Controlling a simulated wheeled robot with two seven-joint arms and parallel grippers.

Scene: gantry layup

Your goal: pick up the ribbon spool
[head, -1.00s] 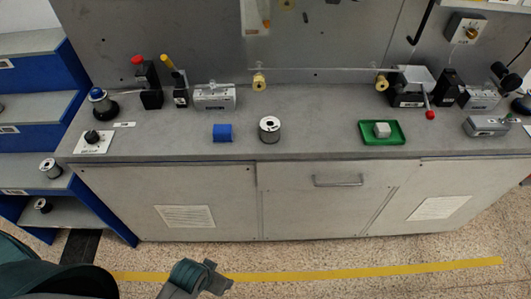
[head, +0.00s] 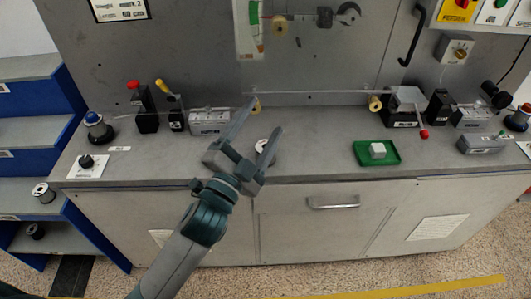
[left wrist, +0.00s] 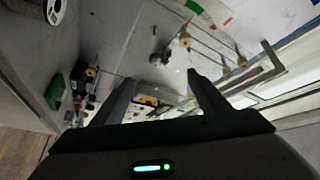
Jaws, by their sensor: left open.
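A spool with a pale top (head: 262,146), which I take for the ribbon spool, stands upright near the middle of the grey counter. It is partly hidden behind a finger of my left gripper (head: 267,115). In the left wrist view a spool with a pale rim and dark winding (left wrist: 55,10) shows at the top left, cut by the edge. My left gripper is open with nothing between its fingers (left wrist: 161,78). In the head view it reaches up over the counter's front, overlapping the spool; contact cannot be told. My right gripper is not in view.
A green tray (head: 362,158) with a pale block (head: 377,150) lies to the right. A grey fixture (head: 209,121) and upright clamps stand at the back left. Two more spools (head: 42,192) (head: 34,231) sit on the blue shelves. Counter between spool and tray is clear.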

